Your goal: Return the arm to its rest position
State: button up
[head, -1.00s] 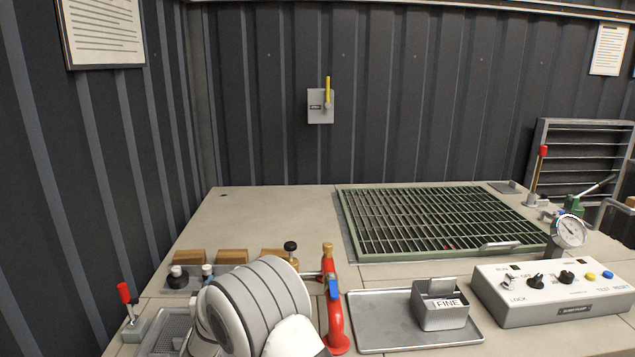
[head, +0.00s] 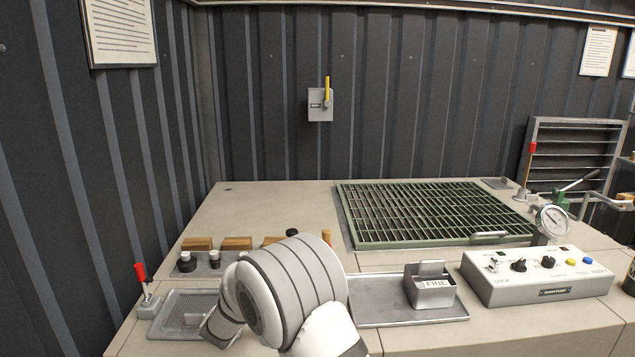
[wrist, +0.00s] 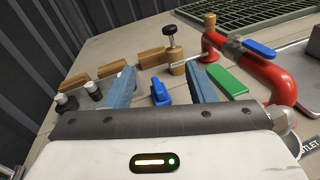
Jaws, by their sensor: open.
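My gripper (wrist: 158,90) shows in the wrist view with its two blue fingers apart and nothing between them. In the head view my white, grey-banded arm bends over the front of the table (head: 265,205), and the gripper's fingers are hidden there. Beyond the fingers in the wrist view are a small blue clip-like part (wrist: 161,93), a brass-coloured fitting with a black knob (wrist: 174,45) and a green lever handle (wrist: 228,79). I cannot tell their exact distance from the fingers.
A red pipe with a blue lever (wrist: 268,72) stands right of the gripper. Wooden blocks (head: 236,243) and small black bottles (head: 186,263) stand left. A tray (head: 385,311) holds a FINE box (head: 431,288); a control box (head: 540,277) and green grating (head: 425,215) lie right.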

jog(key=s+d+r+m+g+h, duration=0.25)
jog(key=s+d+m, duration=0.2)
jog(key=d, duration=0.55)
jog(key=s+d+r+m+g+h, duration=0.1)
jog(key=s+d+m+g, duration=0.4)
jog(key=d, duration=0.5)
jog(key=s+d+r+m+g+h, duration=0.2)
jog(key=s+d+m+g, duration=0.15)
jog(key=d+m, duration=0.45)
jog(key=s+d+m+g+y, duration=0.3)
jog(key=s+d+m, duration=0.35)
jog(key=s, duration=0.65)
jog(key=s+a+f+m+y, duration=0.2)
jog(key=s+m+y, duration=0.3)
jog(key=s+m, duration=0.3)
jog(key=s+a+b, duration=0.1)
jog(key=s, duration=0.2)
jog(key=shift+s, duration=0.4)
jog(key=shift+a+f+y, duration=0.1)
jog(key=shift+a+y, duration=0.05)
jog(key=shift+y, duration=0.1)
jog(key=shift+c, duration=0.4)
